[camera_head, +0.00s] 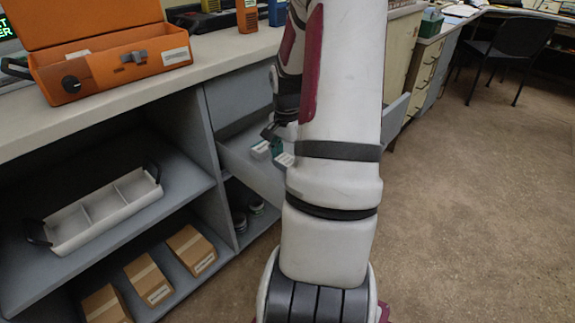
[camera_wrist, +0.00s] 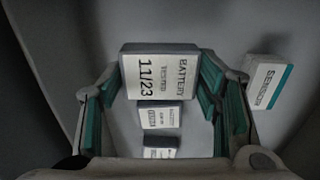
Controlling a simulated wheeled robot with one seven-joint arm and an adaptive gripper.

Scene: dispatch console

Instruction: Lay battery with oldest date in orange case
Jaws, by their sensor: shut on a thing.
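The orange case (camera_head: 105,70) stands open on the counter at the upper left, its lid raised. In the head view my arm largely hides the gripper, which is over the open drawer (camera_head: 240,165).
A white box with a teal edge, labelled like "SENSOR" (camera_wrist: 264,82), lies to the right in the drawer. A divided white tray (camera_head: 105,212) and several cardboard boxes (camera_head: 148,281) fill the shelves.

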